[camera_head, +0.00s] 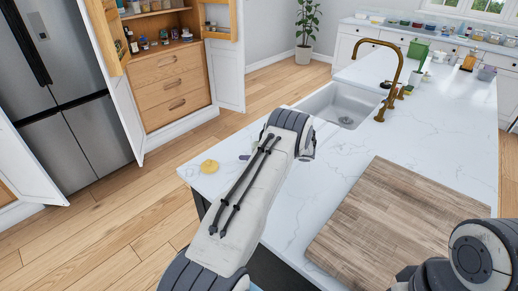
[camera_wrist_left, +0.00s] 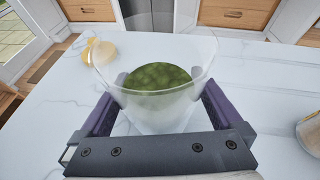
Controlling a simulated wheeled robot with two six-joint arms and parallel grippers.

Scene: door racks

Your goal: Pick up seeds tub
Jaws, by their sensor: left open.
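The seeds tub (camera_wrist_left: 160,115) is a clear, flared tub with green contents. It stands upright on the white marble counter in the left wrist view. My left gripper (camera_wrist_left: 160,92) is open, with one purple finger on each side of the tub. I cannot tell whether the fingers touch its walls. In the head view my left arm hides the tub and most of the gripper; only a small purple finger part (camera_head: 244,157) shows. My right arm is at the lower right of the head view, and its gripper is out of view.
A round yellow item (camera_head: 209,166) lies near the counter's left corner. Part of a clear container (camera_wrist_left: 309,135) shows at the right edge of the left wrist view. A wooden board (camera_head: 385,215) covers the counter's near right. A sink (camera_head: 342,107) and brass faucet (camera_head: 392,75) are behind.

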